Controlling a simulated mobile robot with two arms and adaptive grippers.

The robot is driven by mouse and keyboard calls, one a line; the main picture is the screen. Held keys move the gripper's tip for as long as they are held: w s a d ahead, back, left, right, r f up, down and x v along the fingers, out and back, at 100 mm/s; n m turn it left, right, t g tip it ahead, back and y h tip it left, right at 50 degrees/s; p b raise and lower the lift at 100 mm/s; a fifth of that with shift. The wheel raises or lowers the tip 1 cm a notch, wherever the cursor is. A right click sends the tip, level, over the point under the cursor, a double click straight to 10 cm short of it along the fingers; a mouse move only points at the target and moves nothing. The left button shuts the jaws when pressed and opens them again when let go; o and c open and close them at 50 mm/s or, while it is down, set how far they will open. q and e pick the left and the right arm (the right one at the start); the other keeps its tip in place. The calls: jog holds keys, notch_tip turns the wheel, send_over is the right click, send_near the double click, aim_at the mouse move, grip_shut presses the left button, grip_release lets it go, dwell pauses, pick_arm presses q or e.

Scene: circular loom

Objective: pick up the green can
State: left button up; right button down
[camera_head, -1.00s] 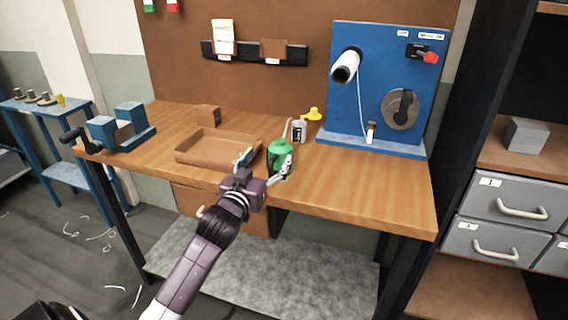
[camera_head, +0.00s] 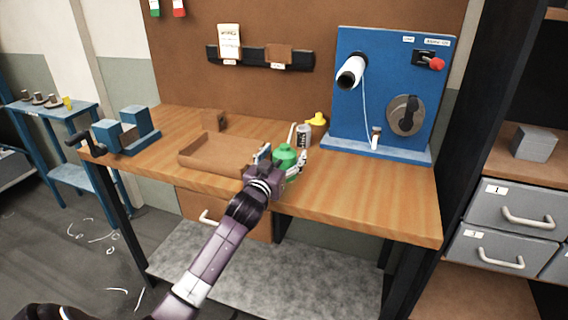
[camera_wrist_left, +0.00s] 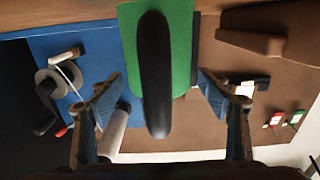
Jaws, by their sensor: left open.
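The green can (camera_head: 285,153) stands on the workbench, to the right of the wooden tray. My left gripper (camera_head: 279,163) is open at the can, with one finger on each side of it in the head view. In the left wrist view, which looks upside down, the green can (camera_wrist_left: 181,45) with its black handle (camera_wrist_left: 155,75) fills the space ahead between the spread fingers (camera_wrist_left: 161,78). I cannot tell whether the fingers touch it. The gripper hides the can's lower part in the head view. My right gripper is not in view.
The wooden tray (camera_head: 187,158) is left of the can. A grey container (camera_head: 303,134) and a yellow item (camera_head: 317,119) stand close behind it. The blue winding panel (camera_head: 375,80) is at the back right. The bench's front right (camera_head: 380,195) is clear.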

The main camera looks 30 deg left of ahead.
aim_at(284, 150)
pick_arm(q)
jog(key=c, duration=1.6)
jog(key=shift+r, duration=0.1)
notch_tip(284, 150, up, 20)
jog(key=shift+f, duration=0.1)
